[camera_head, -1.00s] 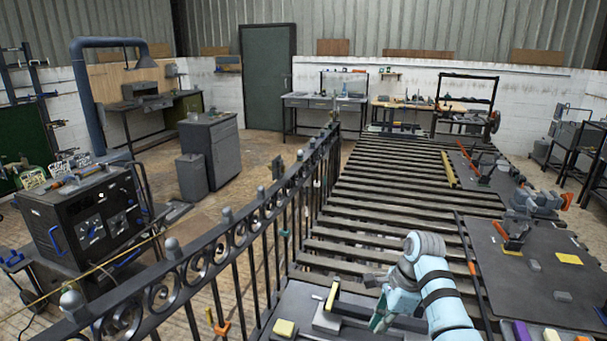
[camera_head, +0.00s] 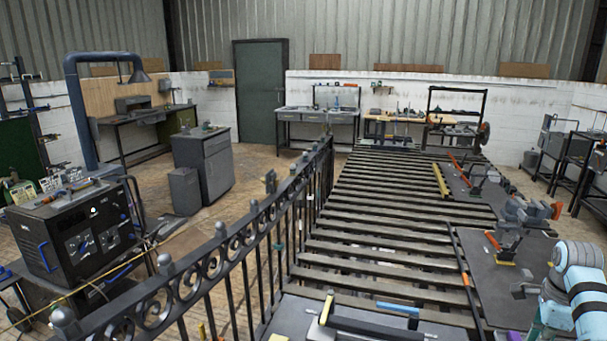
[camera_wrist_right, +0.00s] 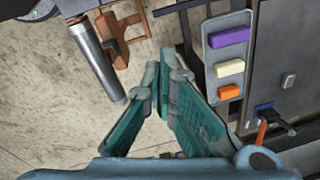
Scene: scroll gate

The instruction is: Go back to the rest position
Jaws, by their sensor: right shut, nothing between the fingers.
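My right arm (camera_head: 582,275) shows at the lower right of the head view. Its teal gripper (camera_head: 548,322) is at the picture's bottom edge, partly cut off. In the right wrist view the gripper's teal fingers (camera_wrist_right: 172,68) come together at their tips, shut with nothing between them. They are over the floor, left of a grey tray with coloured blocks. My left gripper is in neither view.
The wrist view shows the grey tray (camera_wrist_right: 209,62) with purple, yellow and orange blocks, and a metal cylinder (camera_wrist_right: 98,62). In the head view, a dark iron fence (camera_head: 225,250) runs beside a slatted platform (camera_head: 390,215). Red-handled clamps (camera_head: 508,240) stand on a dark plate.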

